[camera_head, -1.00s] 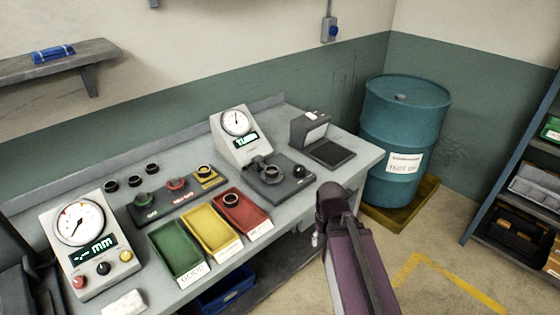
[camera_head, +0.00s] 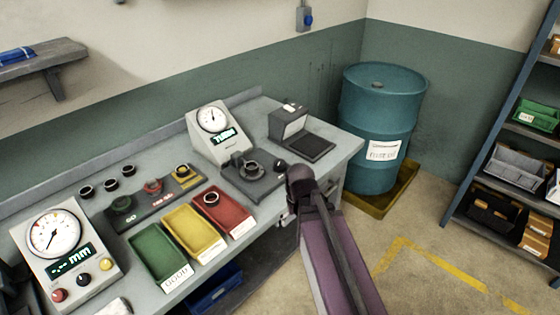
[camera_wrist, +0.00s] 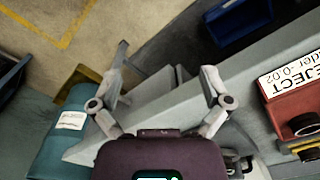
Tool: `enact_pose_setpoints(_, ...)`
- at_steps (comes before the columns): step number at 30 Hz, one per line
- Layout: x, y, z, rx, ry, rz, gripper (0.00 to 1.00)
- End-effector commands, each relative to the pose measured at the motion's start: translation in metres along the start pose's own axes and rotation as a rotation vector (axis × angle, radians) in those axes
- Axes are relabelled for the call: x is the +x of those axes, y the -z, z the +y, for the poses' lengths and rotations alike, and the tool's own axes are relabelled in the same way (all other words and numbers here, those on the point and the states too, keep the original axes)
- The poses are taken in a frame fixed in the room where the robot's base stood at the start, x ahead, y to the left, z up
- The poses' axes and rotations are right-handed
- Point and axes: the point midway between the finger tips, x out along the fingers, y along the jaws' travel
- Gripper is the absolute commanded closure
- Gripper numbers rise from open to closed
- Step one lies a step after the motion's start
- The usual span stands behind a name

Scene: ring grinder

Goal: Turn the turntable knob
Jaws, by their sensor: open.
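The turntable fixture (camera_head: 238,180) is a dark plate on the bench, with a ring (camera_head: 249,168) on its round table. A small black knob (camera_head: 281,163) stands at the plate's right end. The gauge (camera_head: 217,135) behind reads "TURN". My gripper is beside the bench's front edge, right of and nearer than the fixture; my arm mostly hides it in the head view. In the wrist view my gripper (camera_wrist: 160,80) is open and empty, its fingers spread over the bench edge. I cannot make out the knob in that view.
Green (camera_head: 158,255), yellow (camera_head: 193,233) and red (camera_head: 228,213) trays line the bench front (camera_head: 337,160). A red tray (camera_wrist: 285,100) shows at the wrist view's right. A grey box device (camera_head: 294,130) stands behind the knob. A blue drum (camera_head: 383,115) stands right of the bench.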

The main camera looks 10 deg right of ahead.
Motion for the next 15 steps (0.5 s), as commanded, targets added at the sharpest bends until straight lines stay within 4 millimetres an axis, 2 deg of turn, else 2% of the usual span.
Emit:
enact_pose_setpoints(1, -0.010, 0.013, -0.003, 0.024, 0.000, 0.000, 0.01)
enact_pose_setpoints(5, -0.030, 0.046, -0.004, 0.118, 0.000, 0.000, 0.01)
enact_pose_setpoints(8, -0.049, 0.079, -0.006, 0.214, 0.000, 0.000, 0.01)
enact_pose_setpoints(15, -0.097, 0.165, -0.010, 0.485, 0.000, 0.000, 0.01)
